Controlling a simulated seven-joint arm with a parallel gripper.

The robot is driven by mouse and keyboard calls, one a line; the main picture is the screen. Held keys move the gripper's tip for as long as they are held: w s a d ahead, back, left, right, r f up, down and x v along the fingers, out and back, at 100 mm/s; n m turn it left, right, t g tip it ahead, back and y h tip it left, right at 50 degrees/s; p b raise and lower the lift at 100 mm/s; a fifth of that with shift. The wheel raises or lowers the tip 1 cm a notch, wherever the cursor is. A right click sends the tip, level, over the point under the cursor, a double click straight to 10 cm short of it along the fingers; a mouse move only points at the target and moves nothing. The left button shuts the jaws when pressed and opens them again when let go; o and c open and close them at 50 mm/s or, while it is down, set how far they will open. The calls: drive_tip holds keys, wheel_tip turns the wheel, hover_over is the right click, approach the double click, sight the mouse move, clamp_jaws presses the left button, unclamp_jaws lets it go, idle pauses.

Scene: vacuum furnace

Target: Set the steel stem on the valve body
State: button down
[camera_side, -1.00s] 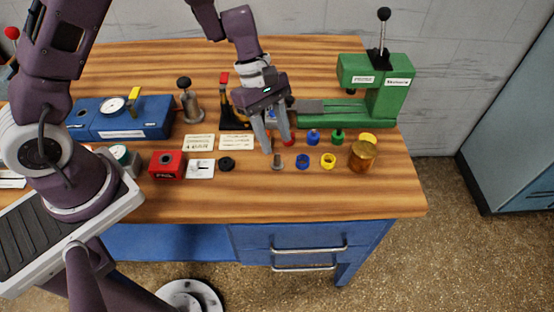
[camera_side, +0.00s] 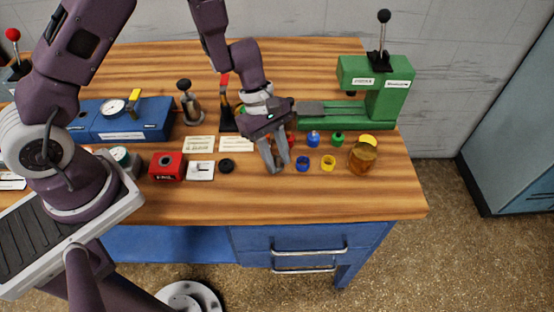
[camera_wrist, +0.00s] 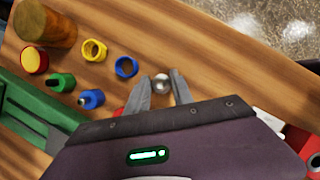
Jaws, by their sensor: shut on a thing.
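The steel stem (camera_wrist: 161,84) is a small grey piece with a round, shiny top. In the wrist view it sits between the two fingertips of my gripper (camera_wrist: 161,78). In the side view my gripper (camera_side: 278,167) points down at the bench front, shut on the stem, and its fingers mostly hide the stem. I cannot tell whether the stem still touches the bench. No part is clearly marked as the valve body; a red block (camera_side: 167,166) with a round dark opening on top stands to the left and may be it.
Right of my gripper are a blue ring (camera_side: 302,164), a yellow ring (camera_side: 328,162), blue (camera_side: 313,138) and green (camera_side: 337,138) plugs and an amber jar (camera_side: 362,158). A black ring (camera_side: 226,166) lies left. A green press (camera_side: 385,90) stands behind right. The front bench strip is clear.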

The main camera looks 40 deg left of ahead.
wheel_tip(320, 180, up, 10)
drive_tip(key=f, duration=0.1)
drive_tip(key=w+a+n, duration=0.1)
drive_tip(key=w+a, duration=0.1)
drive_tip(key=a, duration=0.3)
drive_tip(key=w+a+f+n+t, duration=0.1)
drive_tip(key=w+a, duration=0.1)
drive_tip(key=a, duration=0.3)
drive_tip(key=w+a+n, duration=0.2)
drive_tip(key=a, duration=0.4)
drive_tip(key=shift+f+t, duration=0.2)
drive_tip(key=shift+t, duration=0.1)
drive_tip(key=shift+a+f, duration=0.1)
drive_tip(key=shift+a, duration=0.25)
drive_tip(key=shift+f, duration=1.1)
drive_tip(key=shift+f, duration=0.55)
drive_tip(key=c, duration=0.6)
unclamp_jaws()
